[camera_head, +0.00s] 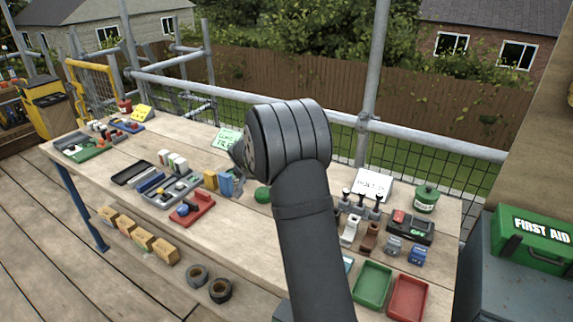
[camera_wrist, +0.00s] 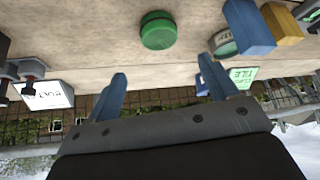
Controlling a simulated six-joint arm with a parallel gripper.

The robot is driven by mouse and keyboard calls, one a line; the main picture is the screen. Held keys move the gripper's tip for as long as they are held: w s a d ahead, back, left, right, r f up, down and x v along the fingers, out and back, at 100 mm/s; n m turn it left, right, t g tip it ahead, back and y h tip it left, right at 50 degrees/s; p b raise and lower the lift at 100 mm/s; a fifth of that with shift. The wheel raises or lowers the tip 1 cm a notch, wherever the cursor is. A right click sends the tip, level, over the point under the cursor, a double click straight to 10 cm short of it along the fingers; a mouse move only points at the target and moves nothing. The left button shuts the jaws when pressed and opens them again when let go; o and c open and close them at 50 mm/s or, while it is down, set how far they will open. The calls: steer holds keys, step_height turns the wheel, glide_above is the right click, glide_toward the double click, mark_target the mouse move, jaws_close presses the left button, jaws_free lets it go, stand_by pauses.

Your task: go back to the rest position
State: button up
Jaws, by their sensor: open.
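My gripper shows in the wrist view (camera_wrist: 160,90), with its two blue fingers spread apart and nothing between them. It is above the wooden bench (camera_head: 130,205), and the wrist view looks at the bench upside down. A round green object (camera_wrist: 158,31) lies on the bench beyond the fingertips; part of it also shows in the head view (camera_head: 262,195), beside my arm. In the head view my arm rises through the middle and hides the gripper and part of the bench.
A green tray (camera_head: 373,284) and a red tray (camera_head: 408,298) lie at the front right. A green first aid box (camera_head: 533,240) stands on the right. Blue and yellow blocks (camera_head: 226,184) are left of my arm. Scaffold rails (camera_head: 260,98) run behind the bench.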

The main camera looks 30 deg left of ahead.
steer(key=x, duration=1.2)
steer(key=shift+f, duration=0.15)
step_height(320, 180, up, 2)
steer(key=shift+r, duration=0.45)
